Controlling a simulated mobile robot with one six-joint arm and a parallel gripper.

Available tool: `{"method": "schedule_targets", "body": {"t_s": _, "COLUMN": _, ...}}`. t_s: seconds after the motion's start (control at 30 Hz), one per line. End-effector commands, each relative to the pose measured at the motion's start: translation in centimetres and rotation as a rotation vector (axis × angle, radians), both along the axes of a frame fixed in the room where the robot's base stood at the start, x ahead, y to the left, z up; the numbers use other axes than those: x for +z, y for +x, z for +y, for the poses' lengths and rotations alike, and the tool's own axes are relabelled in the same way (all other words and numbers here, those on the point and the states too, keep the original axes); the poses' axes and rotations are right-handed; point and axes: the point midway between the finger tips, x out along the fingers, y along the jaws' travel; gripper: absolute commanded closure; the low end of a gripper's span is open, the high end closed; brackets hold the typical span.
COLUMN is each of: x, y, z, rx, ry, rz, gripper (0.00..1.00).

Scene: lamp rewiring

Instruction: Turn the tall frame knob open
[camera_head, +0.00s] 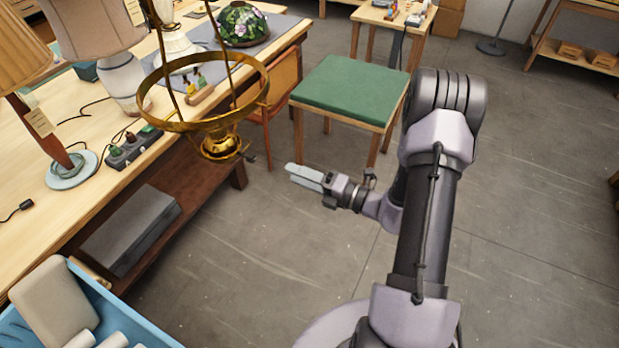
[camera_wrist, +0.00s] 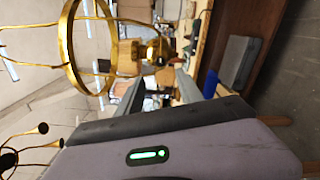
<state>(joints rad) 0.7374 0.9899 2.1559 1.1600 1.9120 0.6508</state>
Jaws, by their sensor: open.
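The tall brass frame (camera_head: 263,93) shows in the head view at upper left, with a wide ring, thin rods and a rounded brass base part (camera_head: 222,146) below. A small dark knob-like piece (camera_head: 251,157) sticks out from the right side of that part. In the wrist view the brass frame (camera_wrist: 68,52) appears turned sideways, its small brass part (camera_wrist: 160,50) just beyond the fingertips. My gripper (camera_head: 304,176) is right of and slightly below the knob-like piece, apart from it. In the wrist view my gripper (camera_wrist: 158,92) is open and empty.
A long wooden workbench (camera_head: 60,215) with lamps and a power strip (camera_head: 133,148) runs along the left. A green-topped stool (camera_head: 352,92) stands behind my gripper. A blue bin (camera_head: 130,325) is at lower left. The grey floor (camera_head: 540,200) at right is clear.

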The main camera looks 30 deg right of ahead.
Motion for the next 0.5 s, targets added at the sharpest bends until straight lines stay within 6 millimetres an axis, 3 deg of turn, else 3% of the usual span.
{"method": "schedule_targets", "body": {"t_s": 0.2, "x": 0.0, "y": -2.4, "z": -1.8, "rx": -0.001, "ry": 0.001, "rz": 0.0, "gripper": 0.57}}
{"method": "schedule_targets", "body": {"t_s": 0.5, "x": 0.0, "y": -2.7, "z": -1.9, "rx": 0.001, "ry": 0.001, "rz": 0.001, "gripper": 0.57}}
